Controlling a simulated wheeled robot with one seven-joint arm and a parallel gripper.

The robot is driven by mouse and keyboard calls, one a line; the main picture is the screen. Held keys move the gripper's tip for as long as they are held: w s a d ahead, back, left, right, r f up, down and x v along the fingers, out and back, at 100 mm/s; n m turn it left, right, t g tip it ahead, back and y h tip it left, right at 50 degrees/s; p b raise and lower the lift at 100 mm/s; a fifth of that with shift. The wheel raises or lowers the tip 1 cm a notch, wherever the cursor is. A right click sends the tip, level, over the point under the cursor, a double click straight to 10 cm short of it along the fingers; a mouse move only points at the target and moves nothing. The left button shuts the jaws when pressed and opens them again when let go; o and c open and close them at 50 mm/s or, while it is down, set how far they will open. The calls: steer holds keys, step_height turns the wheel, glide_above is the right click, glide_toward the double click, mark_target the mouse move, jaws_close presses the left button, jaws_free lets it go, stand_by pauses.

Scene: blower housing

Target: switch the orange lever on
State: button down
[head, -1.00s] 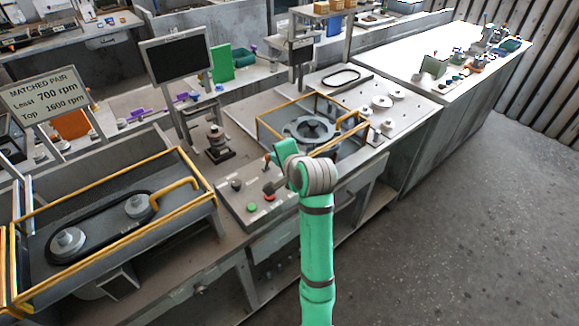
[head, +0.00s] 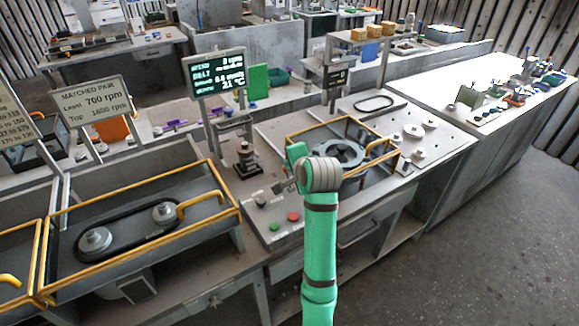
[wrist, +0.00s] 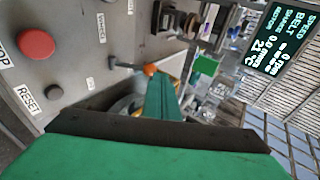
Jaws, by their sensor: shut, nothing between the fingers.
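The orange lever (wrist: 150,69) shows in the wrist view as a dark stem with an orange tip, standing out from the grey control panel (wrist: 70,20). In the head view my gripper and wrist seem to hide its orange tip. My gripper (head: 297,153) is over the back right part of the panel, shut and empty. In the wrist view its green fingers (wrist: 162,98) end close beside the orange tip; I cannot tell whether they touch. The monitor (head: 218,72) behind the panel is lit with readings, and shows in the wrist view too (wrist: 275,40).
A red button (head: 293,216), a green button (head: 274,227) and a black knob (head: 260,202) sit on the panel. A yellow-railed belt bay (head: 135,230) is at left. A yellow-railed blower housing (head: 340,150) lies just right of my gripper.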

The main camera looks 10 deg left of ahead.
steer(key=shift+r, duration=0.55)
steer(key=s+d+r, duration=0.1)
steer(key=s+r, duration=0.4)
steer(key=r, duration=0.8)
steer(key=shift+w+d, duration=0.1)
steer(key=shift+d, duration=0.05)
